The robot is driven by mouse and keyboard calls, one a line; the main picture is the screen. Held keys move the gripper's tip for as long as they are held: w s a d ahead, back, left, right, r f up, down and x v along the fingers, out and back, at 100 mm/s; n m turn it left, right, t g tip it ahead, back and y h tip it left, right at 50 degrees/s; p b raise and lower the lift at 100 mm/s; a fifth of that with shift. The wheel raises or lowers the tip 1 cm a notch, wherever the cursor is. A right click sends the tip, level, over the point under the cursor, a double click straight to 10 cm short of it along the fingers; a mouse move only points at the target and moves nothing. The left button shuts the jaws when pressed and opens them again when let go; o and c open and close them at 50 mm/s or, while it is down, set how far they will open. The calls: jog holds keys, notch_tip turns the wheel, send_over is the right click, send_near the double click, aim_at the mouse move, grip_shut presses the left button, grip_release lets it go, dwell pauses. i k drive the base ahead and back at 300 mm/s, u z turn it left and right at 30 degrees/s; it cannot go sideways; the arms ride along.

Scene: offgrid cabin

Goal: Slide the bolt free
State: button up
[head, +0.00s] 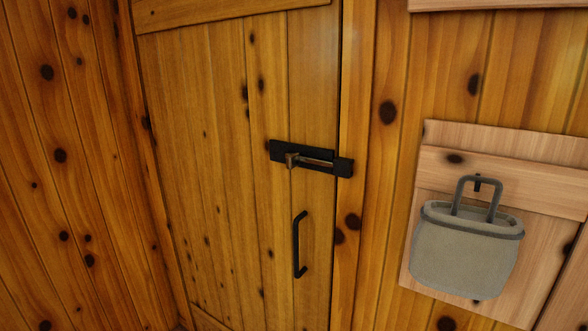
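A black bolt plate (285,149) is fixed near the right edge of a knotty wooden door (220,170) in the head view. A grey metal bolt rod (318,161) with a knob (291,160) at its left lies along the plate. The rod's right end runs to a black keeper (344,167) on the door frame, across the gap. How deep it sits in the keeper is hidden. My gripper does not show in this view.
A black door handle (299,245) is upright below the bolt. A grey-green fabric bag (464,251) hangs from a peg on a light wooden board (520,150) at the right. A plank wall (70,170) stands at the left. The space before the bolt looks clear.

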aim_at(293, 160)
jog(key=k, duration=1)
jog(key=u, duration=0.55)
jog(key=i, duration=0.7)
jog(key=u, duration=0.4)
jog(key=i, duration=1.35)
jog(key=z, duration=0.8)
